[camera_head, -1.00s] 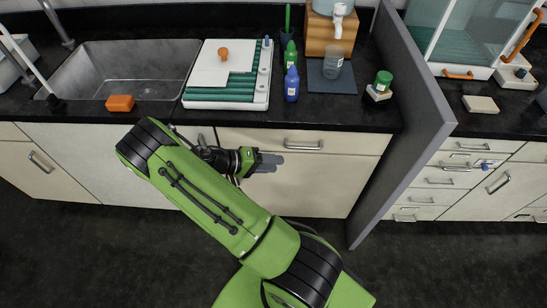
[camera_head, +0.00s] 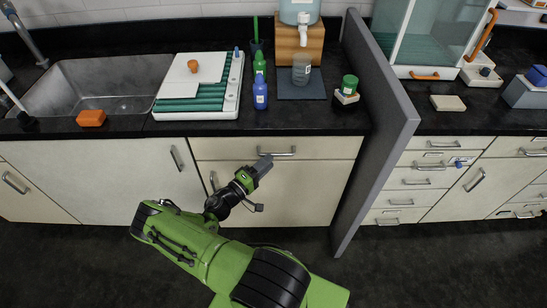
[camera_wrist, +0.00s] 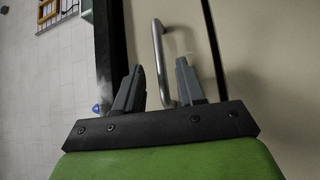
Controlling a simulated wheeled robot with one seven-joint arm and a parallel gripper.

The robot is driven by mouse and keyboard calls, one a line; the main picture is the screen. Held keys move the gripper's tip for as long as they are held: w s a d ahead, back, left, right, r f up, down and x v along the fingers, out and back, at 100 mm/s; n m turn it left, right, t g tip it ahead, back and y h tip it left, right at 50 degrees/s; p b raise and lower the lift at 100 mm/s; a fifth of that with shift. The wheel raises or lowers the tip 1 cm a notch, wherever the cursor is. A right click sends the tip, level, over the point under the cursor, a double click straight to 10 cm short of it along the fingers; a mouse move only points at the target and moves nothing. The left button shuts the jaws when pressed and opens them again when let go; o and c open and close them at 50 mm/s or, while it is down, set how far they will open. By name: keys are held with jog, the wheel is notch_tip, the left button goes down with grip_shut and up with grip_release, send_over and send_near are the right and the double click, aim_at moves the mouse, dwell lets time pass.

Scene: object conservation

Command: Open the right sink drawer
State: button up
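The right sink drawer (camera_head: 225,148) is a wide cream front under the black counter, right of the sink, and looks closed. Its silver bar handle (camera_head: 289,153) is partly hidden behind my gripper (camera_head: 265,160), which is at the handle's left part. In the wrist view, my gripper (camera_wrist: 160,66) is open, with its two grey fingers apart. The handle (camera_wrist: 158,38) runs into the gap between the fingers in that view. I cannot tell whether a finger touches it. The drawer front (camera_wrist: 190,28) lies behind it.
A cabinet door (camera_head: 300,195) lies below the drawer. A grey partition (camera_head: 385,110) stands to the right. The black counter (camera_head: 200,128) above holds a white tray (camera_head: 225,112), bottles (camera_head: 261,92) and a sink (camera_head: 110,80). The dark floor in front is clear.

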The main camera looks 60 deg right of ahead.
jog(key=x, duration=0.4)
grip_shut()
